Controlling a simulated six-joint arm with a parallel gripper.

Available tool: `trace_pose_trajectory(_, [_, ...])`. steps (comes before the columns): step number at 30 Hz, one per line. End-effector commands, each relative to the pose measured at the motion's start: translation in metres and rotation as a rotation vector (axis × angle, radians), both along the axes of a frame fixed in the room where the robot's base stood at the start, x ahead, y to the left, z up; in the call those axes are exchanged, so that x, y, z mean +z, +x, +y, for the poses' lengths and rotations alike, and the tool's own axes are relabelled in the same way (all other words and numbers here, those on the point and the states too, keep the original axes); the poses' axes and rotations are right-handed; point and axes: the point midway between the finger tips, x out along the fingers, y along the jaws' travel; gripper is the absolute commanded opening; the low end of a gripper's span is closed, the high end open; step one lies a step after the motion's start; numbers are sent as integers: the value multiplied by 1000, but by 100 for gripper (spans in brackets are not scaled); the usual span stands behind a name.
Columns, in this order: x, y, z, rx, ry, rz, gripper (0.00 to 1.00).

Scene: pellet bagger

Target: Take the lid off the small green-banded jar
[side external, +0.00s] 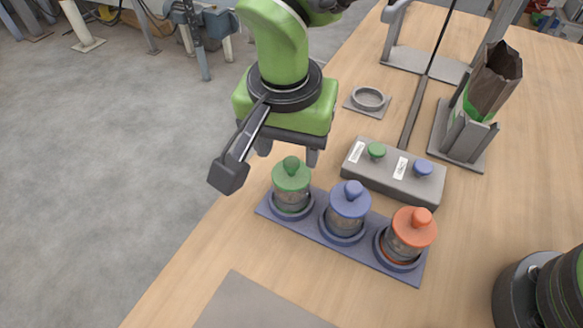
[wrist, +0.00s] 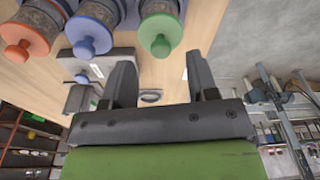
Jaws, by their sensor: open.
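The jar with the green lid (side external: 291,177) stands upright at the left end of a blue-grey rack (side external: 309,229). Its lid has a round green knob and sits on the clear body, which has dark contents. In the wrist view the green lid (wrist: 160,30) shows at the top, its knob pointing toward my gripper. My gripper (side external: 288,153) is open and empty, just above and behind this jar in the side view. In the wrist view its two fingers (wrist: 160,65) are wide apart, with the knob between them in the picture. No contact shows.
A blue-lidded jar (side external: 346,203) and an orange-lidded jar (side external: 410,232) share the rack. Behind stands a grey block (side external: 395,183) with small green and blue knobs. A round grey dish (side external: 369,99) and a holder with a brown bag (side external: 492,80) stand farther back.

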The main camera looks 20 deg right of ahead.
Motion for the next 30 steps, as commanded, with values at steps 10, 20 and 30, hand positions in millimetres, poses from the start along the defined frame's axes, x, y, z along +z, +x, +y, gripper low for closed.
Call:
trace_pose_trajectory(10, [-45,9,-7,-1,-2,2,53])
trace_pose_trajectory(20, [-46,9,-6,-1,0,1,33])
trace_pose_trajectory(30, [-46,9,-6,-1,0,1,2])
